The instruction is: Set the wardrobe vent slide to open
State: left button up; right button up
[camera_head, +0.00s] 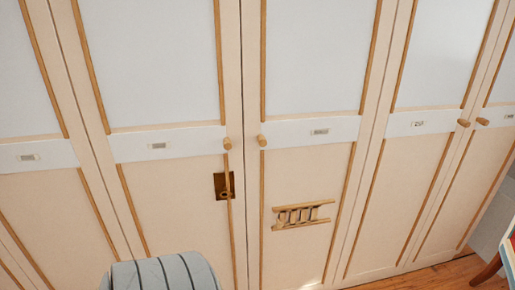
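The wardrobe vent slide (302,215) is a small wooden frame set low on the front of a middle wardrobe door (310,170). It has two wooden rails, slightly tilted, with several short upright bars between them. The gaps between the bars look partly pale and partly darker; the exact position of the slide is too small to tell. Neither of my grippers is in view, and nothing touches the vent.
Round wooden knobs (262,141) stick out above. A grey, dark-striped rounded thing (165,272) stands at the bottom left. Wooden floor (425,276) and a chair (508,255) show at the lower right.

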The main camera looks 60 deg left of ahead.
aim_at(280, 223)
jog(key=u, duration=1.6)
